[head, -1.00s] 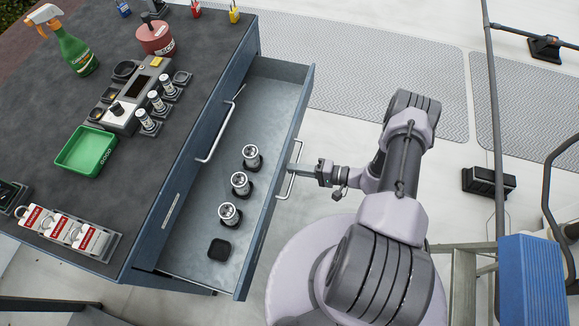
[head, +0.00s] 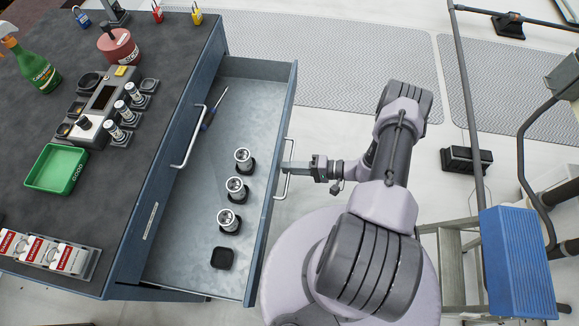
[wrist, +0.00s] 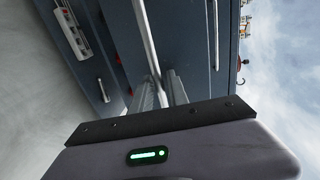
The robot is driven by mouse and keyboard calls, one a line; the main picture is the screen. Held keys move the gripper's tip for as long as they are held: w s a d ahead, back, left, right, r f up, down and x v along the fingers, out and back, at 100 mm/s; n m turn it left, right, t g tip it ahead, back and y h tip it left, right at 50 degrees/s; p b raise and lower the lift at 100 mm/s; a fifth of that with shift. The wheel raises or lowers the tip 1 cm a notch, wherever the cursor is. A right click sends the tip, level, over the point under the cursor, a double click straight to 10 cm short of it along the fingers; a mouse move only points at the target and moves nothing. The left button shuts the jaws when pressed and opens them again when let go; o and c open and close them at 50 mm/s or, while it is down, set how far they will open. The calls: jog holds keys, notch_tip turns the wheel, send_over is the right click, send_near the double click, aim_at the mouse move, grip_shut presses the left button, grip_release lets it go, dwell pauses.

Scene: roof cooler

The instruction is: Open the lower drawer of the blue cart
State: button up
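The blue cart (head: 143,195) stands at the left with its lower drawer (head: 200,258) pulled well out. Inside the drawer are silver cylinders (head: 235,188) in dark holders, an empty black holder (head: 222,258) and a screwdriver (head: 213,108). The lower drawer's bar handle (head: 287,175) is on its front. My gripper (head: 291,167) is at this handle, with its fingers around the bar. In the wrist view, the fingers (wrist: 163,92) close on the handle bar (wrist: 147,40). The upper drawer's handle (head: 190,143) is free, and that drawer looks shut.
On the cart top are a green tray (head: 57,168), a spray bottle (head: 32,62), a red canister (head: 118,45), a tester (head: 95,110) and danger tags (head: 45,252). A stepladder (head: 452,265) and a blue box (head: 518,262) stand at the right.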

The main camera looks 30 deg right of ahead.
jog(key=shift+d, duration=0.1)
dwell(0.3)
jog(key=p+v, duration=0.2)
jog(key=v, duration=1.5)
jog(key=shift+p, duration=0.35)
jog(key=shift+d, duration=0.15)
jog(key=w+a+r+n+g+h, duration=0.1)
jog(key=w+a+r+g, duration=0.15)
jog(key=r, duration=0.55)
jog(key=w+a+r+n+g+h, duration=0.1)
jog(key=w+a+r+g+h, duration=0.15)
jog(key=r, duration=0.65)
jog(key=w+a+r+n+g+h, duration=0.1)
jog(key=w+r+g, duration=0.25)
jog(key=r, duration=0.45)
jog(key=s+a+r+h, duration=0.2)
jog(key=a+r+h, duration=0.1)
jog(key=a+r, duration=0.7)
jog(key=s+a+r+t+h, duration=0.3)
jog(key=s+a+r+t, duration=0.2)
jog(key=s+a+r, duration=0.4)
jog(key=shift+s+r, duration=0.3)
jog(key=shift+s, duration=0.4)
